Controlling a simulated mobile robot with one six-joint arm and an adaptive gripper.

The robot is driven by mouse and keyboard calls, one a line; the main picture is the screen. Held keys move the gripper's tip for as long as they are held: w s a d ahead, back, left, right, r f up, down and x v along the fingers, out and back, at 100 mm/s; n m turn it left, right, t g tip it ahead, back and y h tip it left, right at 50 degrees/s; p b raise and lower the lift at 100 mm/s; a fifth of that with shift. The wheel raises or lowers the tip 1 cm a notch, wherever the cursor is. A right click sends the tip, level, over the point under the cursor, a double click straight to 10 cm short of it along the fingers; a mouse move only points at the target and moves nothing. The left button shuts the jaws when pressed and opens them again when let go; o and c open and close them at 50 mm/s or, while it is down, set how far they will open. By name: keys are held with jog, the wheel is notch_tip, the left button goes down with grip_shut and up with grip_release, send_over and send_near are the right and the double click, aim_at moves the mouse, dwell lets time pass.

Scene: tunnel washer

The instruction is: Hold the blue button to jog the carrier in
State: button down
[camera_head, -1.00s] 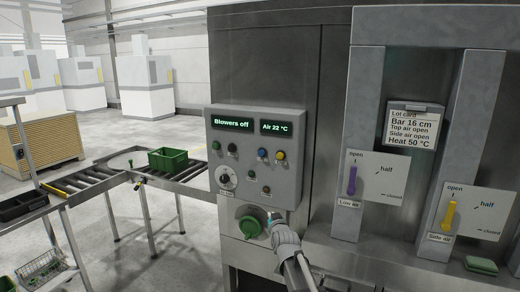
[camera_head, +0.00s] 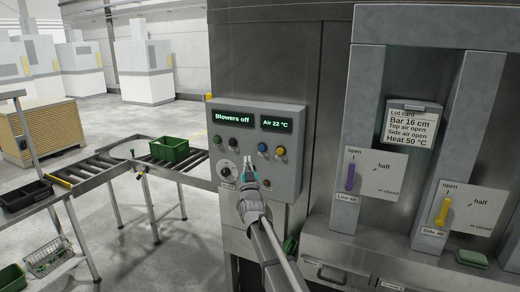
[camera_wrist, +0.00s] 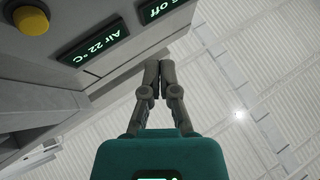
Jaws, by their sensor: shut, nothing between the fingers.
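The blue button (camera_head: 262,147) is on the upper row of the grey control panel (camera_head: 295,180), just left of the yellow button (camera_head: 280,150). My gripper (camera_head: 248,163) is shut and empty, pointing up in front of the panel, a little below and left of the blue button in the head view. I cannot tell its gap to the panel. In the wrist view, the shut fingertips (camera_wrist: 160,66) are beside the panel's displays, with the yellow button (camera_wrist: 30,20) at the top left. The blue button does not show there.
The displays (camera_head: 232,117) read "Blowers off" and "Air 22 °C". A black dial (camera_head: 225,171) sits at the panel's lower left. A green crate (camera_head: 170,149) stands on the roller conveyor at left. Purple (camera_head: 350,176) and yellow (camera_head: 442,211) levers are at right.

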aim_at(262, 148)
jog(key=shift+w, duration=0.1)
jog(key=shift+w+d, duration=0.5)
jog(key=shift+w, duration=0.85)
jog(key=shift+w+d, duration=0.55)
jog(key=shift+w, duration=0.8)
jog(key=shift+w+d, duration=0.5)
jog(key=shift+w, duration=0.85)
